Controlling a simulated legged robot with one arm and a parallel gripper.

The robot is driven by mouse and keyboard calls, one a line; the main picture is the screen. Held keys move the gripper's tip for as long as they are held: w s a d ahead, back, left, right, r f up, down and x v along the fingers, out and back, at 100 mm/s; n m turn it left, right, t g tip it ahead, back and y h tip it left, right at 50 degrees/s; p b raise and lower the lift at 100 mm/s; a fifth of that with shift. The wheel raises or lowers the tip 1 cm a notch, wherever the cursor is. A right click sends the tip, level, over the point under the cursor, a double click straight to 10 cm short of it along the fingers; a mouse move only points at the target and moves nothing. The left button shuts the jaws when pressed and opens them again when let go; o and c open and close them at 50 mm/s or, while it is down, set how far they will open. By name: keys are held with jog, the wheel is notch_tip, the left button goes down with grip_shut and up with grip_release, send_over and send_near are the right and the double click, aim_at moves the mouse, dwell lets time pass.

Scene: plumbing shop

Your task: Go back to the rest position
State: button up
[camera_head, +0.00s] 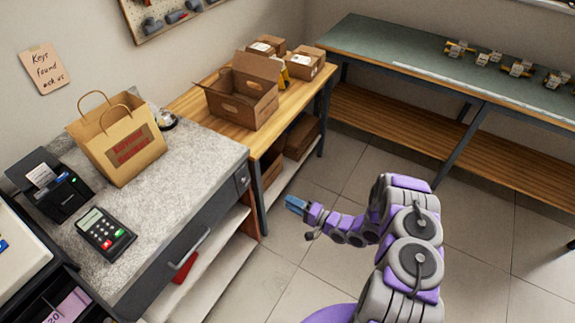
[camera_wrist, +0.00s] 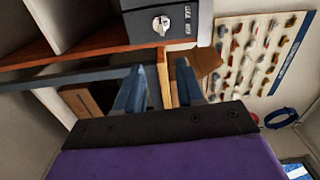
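My gripper (camera_head: 296,204) is at the end of my purple and grey arm, in the air over the tiled floor, to the right of the counter's drawer. In the wrist view my gripper (camera_wrist: 160,88) shows two blue fingers standing apart with nothing between them. It appears to touch nothing.
A grey counter (camera_head: 192,160) bears a paper bag (camera_head: 122,140), a card terminal (camera_head: 105,234) and a printer (camera_head: 50,188). A wooden table (camera_head: 290,100) holds an open cardboard box (camera_head: 243,92). A green-topped bench (camera_head: 385,48) carries metal fittings. The tiled floor (camera_head: 335,175) has free room.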

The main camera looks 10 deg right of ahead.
jog(key=w+d+r+n+g+h, duration=0.1)
jog(key=w+d+r+n+h, duration=0.1)
jog(key=w+d+r+h, duration=0.3)
jog(key=w+d+r+n+g+h, duration=0.1)
jog(key=w+d+r+n+h, duration=0.1)
jog(key=w+d+h, duration=0.35)
jog(key=s+d+r+g+h, duration=0.1)
jog(key=s+d+r+h, duration=0.25)
jog(key=r, duration=0.45)
jog(key=s+d+r+g+h, duration=0.1)
jog(key=s+d+r+h, duration=0.1)
jog(key=s+d+r, duration=0.45)
jog(key=s+a+r+g+h, duration=0.1)
jog(key=s+a+r+g, duration=0.3)
jog(key=s+r, duration=0.9)
jog(key=s+a+r+n+g+y, duration=0.1)
jog(key=s+a, duration=0.3)
jog(key=s, duration=0.5)
jog(key=s+a+r+n+g+y, duration=0.1)
jog(key=s+a, duration=0.3)
jog(key=s, duration=0.5)
jog(key=s+a+n+g, duration=0.1)
jog(key=s+a, duration=0.3)
jog(key=s, duration=0.5)
jog(key=shift+r+g+y, duration=0.4)
jog(key=shift+g, duration=0.5)
jog(key=shift+a, duration=0.1)
